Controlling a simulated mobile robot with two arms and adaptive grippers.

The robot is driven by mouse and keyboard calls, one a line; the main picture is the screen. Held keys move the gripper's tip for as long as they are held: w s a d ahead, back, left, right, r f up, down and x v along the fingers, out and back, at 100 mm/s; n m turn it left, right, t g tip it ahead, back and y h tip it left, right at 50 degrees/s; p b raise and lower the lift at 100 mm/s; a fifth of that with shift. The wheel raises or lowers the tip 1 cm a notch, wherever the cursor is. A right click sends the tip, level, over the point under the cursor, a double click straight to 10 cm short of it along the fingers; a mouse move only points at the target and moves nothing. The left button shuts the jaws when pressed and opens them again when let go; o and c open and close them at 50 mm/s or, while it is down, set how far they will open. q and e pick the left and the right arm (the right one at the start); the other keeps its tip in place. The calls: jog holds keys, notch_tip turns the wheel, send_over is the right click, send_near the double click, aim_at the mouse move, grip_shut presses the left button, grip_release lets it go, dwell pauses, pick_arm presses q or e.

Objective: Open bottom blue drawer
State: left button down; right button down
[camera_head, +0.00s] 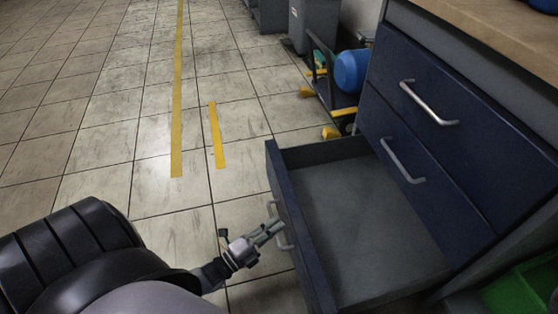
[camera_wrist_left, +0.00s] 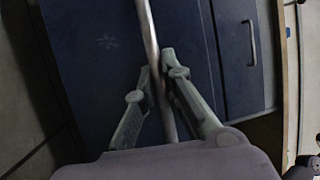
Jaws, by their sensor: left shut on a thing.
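The bottom blue drawer (camera_head: 340,230) is pulled well out of the cabinet in the head view, and its grey inside is empty. Its front panel faces left, and in the left wrist view the blue front (camera_wrist_left: 100,45) fills much of the picture. My left gripper (camera_head: 276,226) is at the drawer's front, shut on its metal handle (camera_head: 284,236). In the left wrist view the two fingers of my left gripper (camera_wrist_left: 158,95) close around the handle bar (camera_wrist_left: 150,40). My right gripper is in neither view.
Two closed blue drawers, the upper one (camera_head: 470,105) and the middle one (camera_head: 440,195), sit above the open drawer under a wooden worktop (camera_head: 500,30). A blue tank (camera_head: 352,70) stands behind the cabinet. A green bin (camera_head: 525,290) is at lower right. Tiled floor (camera_head: 100,120) on the left is clear.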

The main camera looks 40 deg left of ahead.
pick_arm(q)
jog(key=shift+s+a+f, duration=0.1)
jog(key=shift+s+a, duration=0.15)
jog(key=shift+s, duration=0.1)
jog(key=c, duration=1.7)
grip_release()
jog(key=v, duration=1.2)
jog(key=shift+w+d, duration=0.1)
